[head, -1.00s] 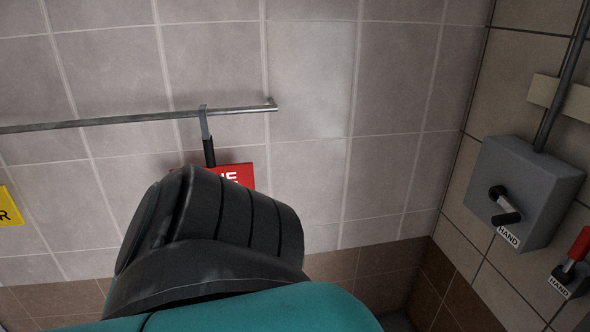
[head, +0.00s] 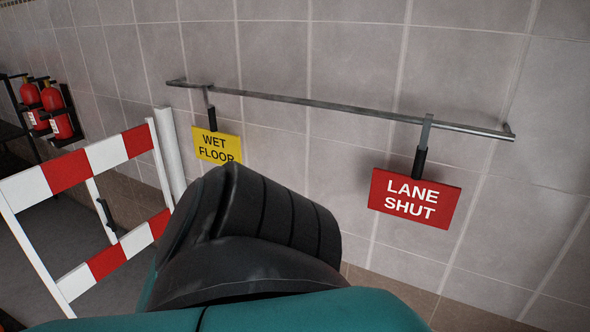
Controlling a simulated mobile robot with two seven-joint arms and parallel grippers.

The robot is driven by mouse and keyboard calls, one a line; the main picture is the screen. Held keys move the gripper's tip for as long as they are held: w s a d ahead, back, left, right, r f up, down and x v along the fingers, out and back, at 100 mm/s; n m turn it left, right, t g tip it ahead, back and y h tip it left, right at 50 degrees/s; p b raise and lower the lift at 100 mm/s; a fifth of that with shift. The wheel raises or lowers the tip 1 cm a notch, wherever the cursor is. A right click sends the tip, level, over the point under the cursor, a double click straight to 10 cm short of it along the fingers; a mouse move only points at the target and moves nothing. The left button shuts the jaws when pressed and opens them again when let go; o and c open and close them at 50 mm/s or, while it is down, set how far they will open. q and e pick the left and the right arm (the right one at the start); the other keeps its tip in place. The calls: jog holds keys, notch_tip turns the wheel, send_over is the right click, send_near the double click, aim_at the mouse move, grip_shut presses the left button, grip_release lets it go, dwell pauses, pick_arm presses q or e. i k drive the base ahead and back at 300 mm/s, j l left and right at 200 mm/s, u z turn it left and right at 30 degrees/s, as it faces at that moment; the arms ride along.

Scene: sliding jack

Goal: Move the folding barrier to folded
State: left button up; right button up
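The folding barrier (head: 69,170) shows at the left of the head view. It is a white frame with red and white striped boards at top and bottom. One panel shows, standing upright near a pale post (head: 169,150) by the tiled wall. A small dark handle (head: 106,219) sits within its frame. Its lower left part is cut off by the picture edge, and my own teal and black arm covers the bottom middle. Neither of my grippers can be seen, so nothing shows of what they hold.
A metal rail (head: 330,105) runs along the wall. A yellow WET FLOOR sign (head: 217,146) and a red LANE SHUT sign (head: 414,199) hang from it. Red fire extinguishers (head: 52,98) stand in a dark rack at the far left. Grey floor (head: 60,231) shows behind the barrier.

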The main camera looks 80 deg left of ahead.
aim_at(20, 192)
jog(key=u, duration=3.85)
jog(key=i+l, duration=0.3)
jog(key=i, duration=0.2)
jog(key=i+l+z, duration=0.1)
jog(key=i+l, duration=0.2)
jog(key=i, duration=0.2)
jog(key=i+l, duration=0.25)
jog(key=i, duration=0.3)
jog(key=i+l, duration=0.25)
jog(key=i, duration=0.25)
jog(key=l+z, duration=0.05)
